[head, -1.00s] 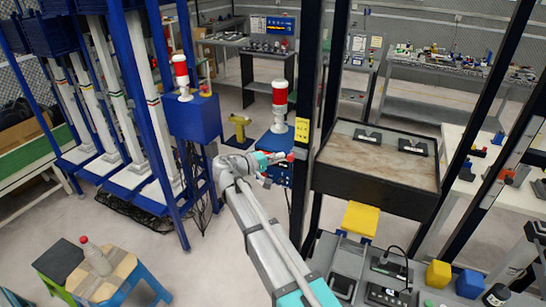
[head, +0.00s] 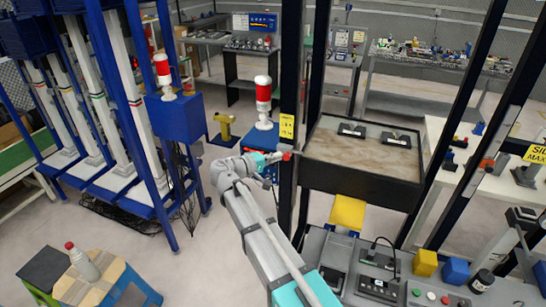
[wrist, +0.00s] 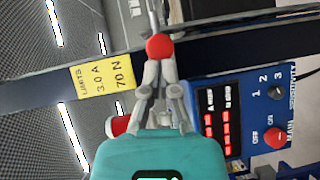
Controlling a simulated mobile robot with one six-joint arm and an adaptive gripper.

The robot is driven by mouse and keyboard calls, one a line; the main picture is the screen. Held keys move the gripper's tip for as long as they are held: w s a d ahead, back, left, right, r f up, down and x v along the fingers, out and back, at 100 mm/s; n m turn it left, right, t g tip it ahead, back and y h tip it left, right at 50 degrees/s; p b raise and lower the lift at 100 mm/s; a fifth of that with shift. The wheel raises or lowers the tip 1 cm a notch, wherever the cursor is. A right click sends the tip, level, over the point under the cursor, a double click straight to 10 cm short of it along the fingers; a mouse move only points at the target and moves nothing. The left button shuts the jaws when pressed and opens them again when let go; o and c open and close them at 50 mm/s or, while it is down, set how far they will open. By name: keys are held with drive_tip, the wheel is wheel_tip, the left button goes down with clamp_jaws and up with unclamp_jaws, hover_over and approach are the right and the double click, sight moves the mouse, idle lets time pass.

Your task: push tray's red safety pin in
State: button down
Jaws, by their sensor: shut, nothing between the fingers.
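The tray (head: 340,180), a dark box with a worn tan floor, hangs between black uprights right of my gripper in the head view. The red safety pin's round head (head: 286,155) shows at the tray's left side, by the upright. In the wrist view the red head (wrist: 160,47) lies straight ahead of my fingertips. My gripper (head: 277,157) is shut and empty, its tips (wrist: 157,66) at or almost at the red head. I cannot tell whether they touch. The pin's shaft is mostly hidden behind the head.
A yellow limits label (wrist: 102,81) is on the dark upright. A blue control box (wrist: 240,110) with switches is close on the right in the wrist view. A yellow flap (head: 347,213) sits below the tray.

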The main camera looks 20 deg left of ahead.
drive_tip(key=shift+a, duration=0.1)
drive_tip(key=shift+a+r, duration=0.15)
drive_tip(key=shift+a, duration=0.4)
drive_tip(key=w+a+p+v, duration=0.1)
drive_tip(key=v, duration=1.1)
drive_tip(key=shift+a+p, duration=0.25)
drive_tip(key=shift+p, duration=0.05)
